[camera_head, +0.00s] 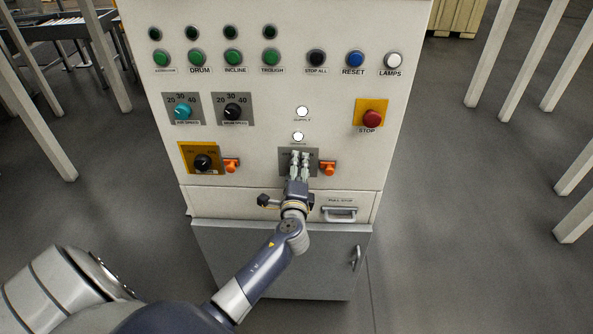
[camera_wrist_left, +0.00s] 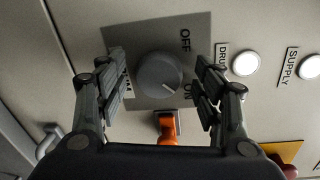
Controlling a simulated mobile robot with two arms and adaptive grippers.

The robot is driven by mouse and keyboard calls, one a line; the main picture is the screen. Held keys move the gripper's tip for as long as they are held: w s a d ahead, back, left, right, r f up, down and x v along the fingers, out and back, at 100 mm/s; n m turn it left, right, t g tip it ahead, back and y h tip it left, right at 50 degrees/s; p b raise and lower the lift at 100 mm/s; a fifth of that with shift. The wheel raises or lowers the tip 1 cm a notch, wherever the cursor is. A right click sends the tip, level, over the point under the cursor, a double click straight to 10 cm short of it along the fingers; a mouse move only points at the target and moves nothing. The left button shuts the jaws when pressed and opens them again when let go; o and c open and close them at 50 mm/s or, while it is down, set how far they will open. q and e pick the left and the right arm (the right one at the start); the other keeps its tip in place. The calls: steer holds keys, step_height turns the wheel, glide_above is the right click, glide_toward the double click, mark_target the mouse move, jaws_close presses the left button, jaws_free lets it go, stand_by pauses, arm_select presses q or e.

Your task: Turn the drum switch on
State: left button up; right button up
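The drum switch is a round grey knob (camera_wrist_left: 160,72) on a grey plate in the left wrist view. OFF and ON labels stand to its right, and its small pale mark faces the ON label. In the head view my gripper hides the knob; only edges of its plate (camera_head: 313,155) show. My left gripper (camera_head: 300,158) reaches the panel from below. In the left wrist view, my left gripper (camera_wrist_left: 163,82) is open, with one finger on each side of the knob and visible gaps between. My right gripper is not in view.
An orange lockout-like piece (camera_head: 328,168) sits right beside the switch plate. A black knob on a yellow plate (camera_head: 186,152) is to the left. A red STOP button (camera_head: 372,118) is at right. A drawer handle (camera_head: 340,211) lies below. Floor is open on the right.

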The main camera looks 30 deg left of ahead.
arm_select(q)
steer(key=shift+s, duration=0.1)
steer(key=v, duration=1.2)
